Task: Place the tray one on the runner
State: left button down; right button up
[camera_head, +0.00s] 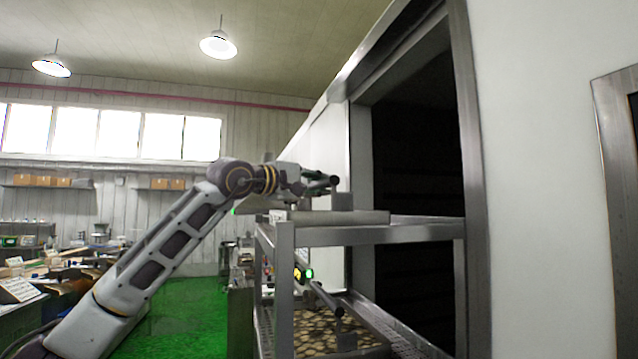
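A light grey tray (345,217) is at the top of a metal rack, seen nearly edge-on. A dark rod-like handle (325,182) stands above it. My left gripper (306,184) is at this handle, above the tray's left part. Its fingers are small and dark, and I cannot tell whether they are closed around the handle. I cannot tell whether the tray rests fully on the rack's top rails, taken as the runner (430,229). A lower tray (330,336) holds many brown round pieces and has a similar dark handle (326,300).
The metal rack (285,290) stands before a dark, tall opening (418,140) with a steel frame (470,160). A white wall is at right. A cluttered bench (60,280) stands at left. The green floor (185,310) is clear between.

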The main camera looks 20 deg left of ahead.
pick_arm(q)
jog(key=shift+s+r, duration=0.1)
jog(key=c, duration=1.7)
grip_release()
jog(key=shift+f, duration=0.2)
jog(key=o, duration=0.4)
jog(key=shift+r, duration=0.1)
jog(key=b+v, duration=0.3)
jog(key=v, duration=0.7)
jog(key=shift+v, duration=0.95)
